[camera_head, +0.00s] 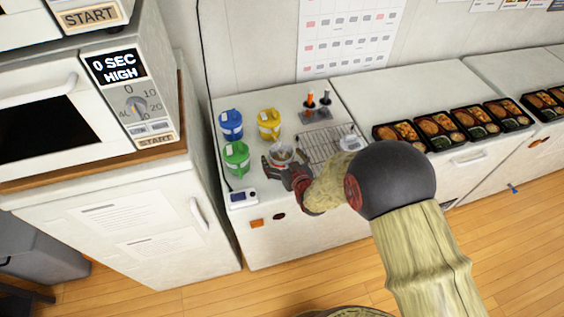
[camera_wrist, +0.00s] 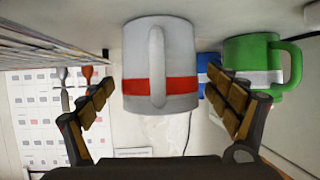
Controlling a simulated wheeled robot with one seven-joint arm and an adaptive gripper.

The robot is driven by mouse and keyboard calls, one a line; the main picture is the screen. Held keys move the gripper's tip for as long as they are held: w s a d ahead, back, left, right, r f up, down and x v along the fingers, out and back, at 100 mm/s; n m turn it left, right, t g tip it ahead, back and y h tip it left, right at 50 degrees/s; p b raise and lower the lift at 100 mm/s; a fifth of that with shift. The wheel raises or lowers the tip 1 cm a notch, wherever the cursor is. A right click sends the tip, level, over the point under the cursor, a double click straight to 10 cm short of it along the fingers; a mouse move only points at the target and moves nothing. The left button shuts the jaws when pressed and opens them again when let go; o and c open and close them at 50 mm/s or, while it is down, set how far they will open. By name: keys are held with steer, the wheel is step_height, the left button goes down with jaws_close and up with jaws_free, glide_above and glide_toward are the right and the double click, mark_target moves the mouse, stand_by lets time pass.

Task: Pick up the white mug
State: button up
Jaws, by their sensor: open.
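The white mug (camera_head: 280,152) stands on the white counter, with its top showing in the head view. In the wrist view, which looks upside down, the white mug (camera_wrist: 180,52) has a red band, and its handle points toward the camera. My gripper (camera_head: 283,170) is open just in front of the mug, at the counter's near side. In the wrist view my gripper's (camera_wrist: 160,90) two padded fingers are apart, one toward each side of the mug. The mug lies beyond or between the fingertips; I cannot tell exactly how deep. No contact shows.
A green mug (camera_head: 237,159) stands close on the left, also seen in the wrist view (camera_wrist: 250,58). A blue mug (camera_head: 231,125) and yellow mug (camera_head: 269,124) stand behind. A wire rack (camera_head: 322,142) is to the right; filled bento trays (camera_head: 398,147) lie farther right.

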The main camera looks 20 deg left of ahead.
steer(key=shift+c, duration=0.9)
steer(key=c, duration=1.5)
steer(key=shift+r, duration=0.1)
steer(key=shift+c, duration=0.4)
